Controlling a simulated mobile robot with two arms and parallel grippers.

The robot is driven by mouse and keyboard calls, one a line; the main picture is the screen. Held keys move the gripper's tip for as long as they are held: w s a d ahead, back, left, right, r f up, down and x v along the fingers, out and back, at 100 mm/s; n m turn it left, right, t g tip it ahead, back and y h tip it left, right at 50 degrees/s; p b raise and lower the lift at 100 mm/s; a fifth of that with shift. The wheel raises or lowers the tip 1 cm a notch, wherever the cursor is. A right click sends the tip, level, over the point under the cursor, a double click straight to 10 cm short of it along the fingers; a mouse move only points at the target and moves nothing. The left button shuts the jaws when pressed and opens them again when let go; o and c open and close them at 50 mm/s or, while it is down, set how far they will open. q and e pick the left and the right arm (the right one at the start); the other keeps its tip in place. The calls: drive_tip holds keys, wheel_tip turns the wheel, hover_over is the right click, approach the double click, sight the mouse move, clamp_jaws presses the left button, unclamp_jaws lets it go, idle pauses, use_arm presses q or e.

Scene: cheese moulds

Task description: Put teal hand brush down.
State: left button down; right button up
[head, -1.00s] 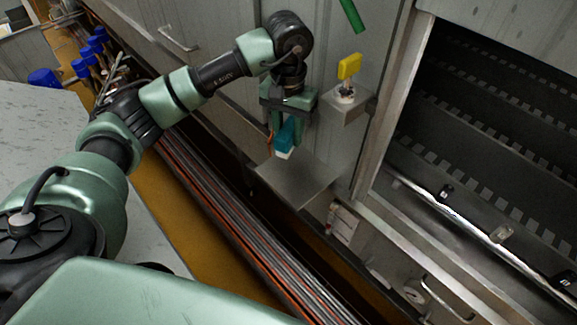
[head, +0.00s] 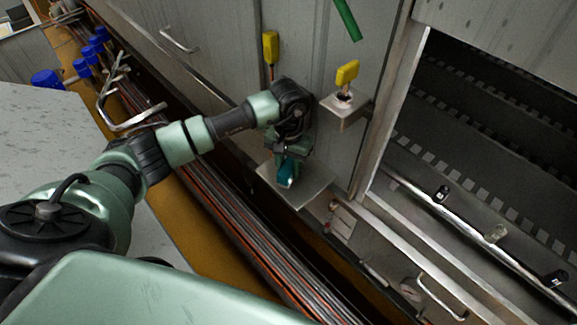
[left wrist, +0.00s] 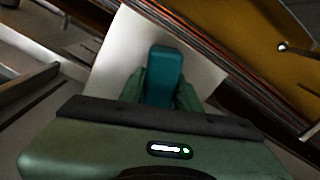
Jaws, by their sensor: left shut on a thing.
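The teal hand brush (head: 286,172) is between the fingers of my left gripper (head: 287,158), which is shut on it. The brush is low over a small grey metal shelf (head: 314,184) on the front of the cabinet. In the left wrist view the brush (left wrist: 163,78) stands out between the two green fingers (left wrist: 160,92), with the pale shelf plate (left wrist: 117,55) behind it. I cannot tell whether the brush touches the plate. My right gripper is not in view.
A yellow-handled tool (head: 347,73) stands in a small bracket (head: 345,108) right of my arm. Another yellow handle (head: 270,46) hangs behind the arm. A dark open chamber (head: 490,150) lies to the right. Pipes (head: 235,225) run below the shelf.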

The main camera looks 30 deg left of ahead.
use_arm(q)
drive_tip(key=shift+f, duration=0.15)
drive_tip(key=c, duration=1.2)
unclamp_jaws()
drive_tip(key=shift+o, duration=0.9)
